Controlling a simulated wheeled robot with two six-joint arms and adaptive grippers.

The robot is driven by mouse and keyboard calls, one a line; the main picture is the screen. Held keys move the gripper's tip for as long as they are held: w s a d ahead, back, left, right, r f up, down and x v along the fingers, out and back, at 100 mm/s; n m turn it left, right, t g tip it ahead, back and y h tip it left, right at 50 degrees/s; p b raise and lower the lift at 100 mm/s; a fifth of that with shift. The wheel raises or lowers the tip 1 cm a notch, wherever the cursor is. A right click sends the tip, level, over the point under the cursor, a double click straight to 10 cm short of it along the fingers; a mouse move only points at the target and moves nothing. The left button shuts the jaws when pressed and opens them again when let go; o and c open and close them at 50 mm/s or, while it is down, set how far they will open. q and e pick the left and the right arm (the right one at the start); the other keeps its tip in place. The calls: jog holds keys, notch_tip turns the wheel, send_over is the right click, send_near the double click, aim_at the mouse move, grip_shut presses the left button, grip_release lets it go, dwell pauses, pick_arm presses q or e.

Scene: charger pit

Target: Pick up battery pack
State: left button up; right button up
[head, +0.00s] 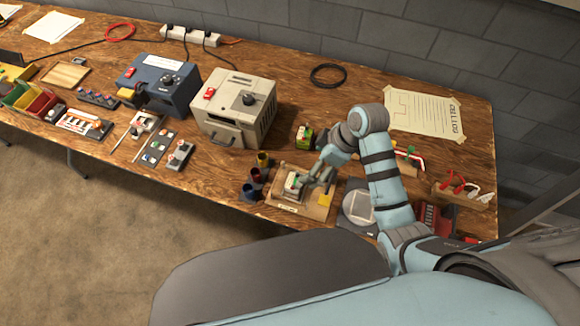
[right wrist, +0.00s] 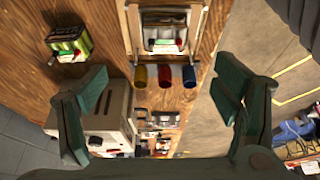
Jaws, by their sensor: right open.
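A small green and black pack (head: 304,137), which looks like the battery pack, stands on the wooden bench behind a wooden board (head: 318,208). It also shows in the right wrist view as a green and black striped block (right wrist: 68,42) with a red part, at the upper left. A small pale device with a green part (head: 293,184) sits on the board. My right gripper (head: 316,181) is over the board, beside that device. In the right wrist view its fingers (right wrist: 160,95) are wide apart with nothing between them. The pack lies outside the fingers. My left gripper is not in view.
Three cups, yellow (head: 263,159), red (head: 255,174) and blue (head: 249,191), stand left of the board. A beige power unit (head: 233,108) stands farther left. A rack with red and white leads (head: 463,190) is at right. The bench behind the pack is fairly clear.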

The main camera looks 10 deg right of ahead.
aim_at(295, 182)
jog(key=x, duration=0.2)
jog(key=s+b+x, duration=0.1)
jog(key=x, duration=0.2)
jog(key=b+x, duration=0.1)
jog(key=x, duration=0.1)
jog(key=shift+s+a+f, duration=0.15)
jog(key=shift+a+f, duration=0.2)
jog(key=shift+f, duration=0.05)
jog(key=b+x, duration=0.1)
jog(key=x, duration=0.2)
jog(key=w+x, duration=0.1)
jog(key=x, duration=0.2)
jog(key=shift+b, duration=0.4)
jog(key=shift+r, duration=0.2)
jog(key=shift+s, duration=0.15)
jog(key=c, duration=0.5)
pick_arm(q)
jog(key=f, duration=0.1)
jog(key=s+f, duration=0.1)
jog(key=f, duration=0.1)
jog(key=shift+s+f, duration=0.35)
pick_arm(e)
jog(key=c, duration=1.2)
